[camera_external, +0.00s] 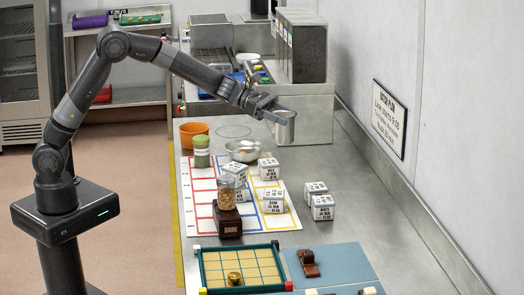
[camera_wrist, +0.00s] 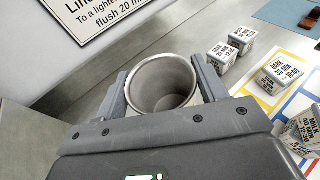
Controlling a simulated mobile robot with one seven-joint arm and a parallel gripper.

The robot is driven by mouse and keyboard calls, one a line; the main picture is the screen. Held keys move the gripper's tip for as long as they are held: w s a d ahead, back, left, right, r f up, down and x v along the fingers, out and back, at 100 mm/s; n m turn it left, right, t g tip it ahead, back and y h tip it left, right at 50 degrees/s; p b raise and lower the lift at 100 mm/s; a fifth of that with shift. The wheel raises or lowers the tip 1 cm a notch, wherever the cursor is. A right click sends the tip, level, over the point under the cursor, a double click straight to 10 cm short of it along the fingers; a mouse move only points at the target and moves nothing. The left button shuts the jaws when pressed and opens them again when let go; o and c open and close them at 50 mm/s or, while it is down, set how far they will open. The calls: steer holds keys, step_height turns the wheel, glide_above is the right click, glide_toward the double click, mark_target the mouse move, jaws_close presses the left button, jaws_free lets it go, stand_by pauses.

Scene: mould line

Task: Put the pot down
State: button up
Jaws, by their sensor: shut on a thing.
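The pot (camera_external: 285,129) is a small open metal cylinder. My gripper (camera_external: 275,113) is shut on it and holds it upright or nearly so, at the right of the arm's reach over the steel counter (camera_external: 345,165). In the wrist view the pot (camera_wrist: 160,85) stands between the two fingers of my gripper (camera_wrist: 163,90), and its inside looks empty. Its underside is hidden in the wrist view. I cannot tell exactly how high its base is above the counter. A thin dark circle outline (camera_external: 233,131) marks the counter to the left of the pot.
Several labelled white cubes (camera_external: 269,168) stand on and beside a coloured grid sheet (camera_external: 200,184). Bare counter lies right of the cubes.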

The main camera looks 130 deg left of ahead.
steer(key=shift+s+a+f, duration=0.6)
steer(key=shift+a+f, duration=1.25)
steer(key=shift+s+a+f, duration=0.55)
steer(key=shift+a+f, duration=1.25)
steer(key=shift+a, duration=0.1)
steer(key=shift+s+a+f, duration=0.6)
steer(key=shift+a+f, duration=1.25)
steer(key=shift+f, duration=0.15)
steer(key=o, duration=1.1)
steer(key=shift+c, duration=0.2)
steer(key=v, duration=1.2)
